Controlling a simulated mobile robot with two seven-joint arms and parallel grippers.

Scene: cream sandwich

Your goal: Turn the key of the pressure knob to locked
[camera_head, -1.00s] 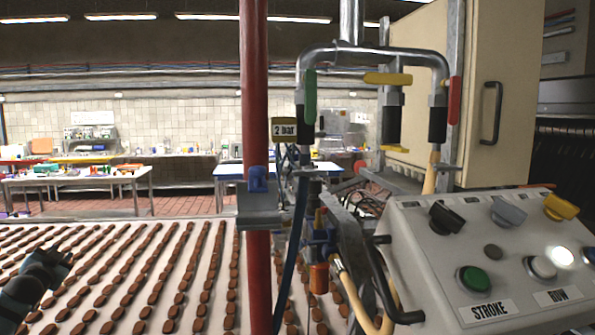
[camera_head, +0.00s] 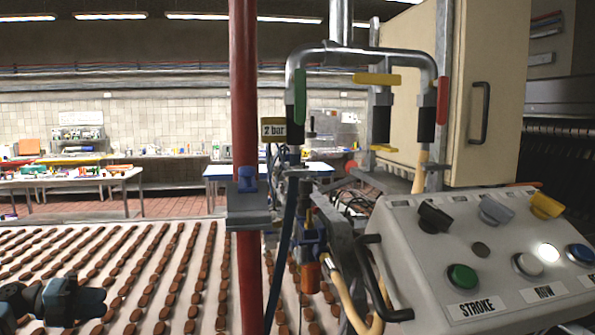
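I cannot tell for sure which part is the pressure knob, and no key is clear to see. A small black knob-like part (camera_head: 311,126) stands just right of the sign, above the pipe fittings. My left gripper (camera_head: 88,302) is dark and low at the left edge, over the rows of biscuits. It is far from the sign and touches no fitting. Its fingers are too dark to tell open from shut. My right gripper is not in view.
A control panel (camera_head: 440,265) with knobs and buttons, labelled STROKE and ROW, fills the lower right. Bent pipes with a green handle (camera_head: 299,96), a yellow handle (camera_head: 377,80) and a red handle (camera_head: 443,100) stand above it. A blue part (camera_head: 247,179) sits on the post's grey bracket.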

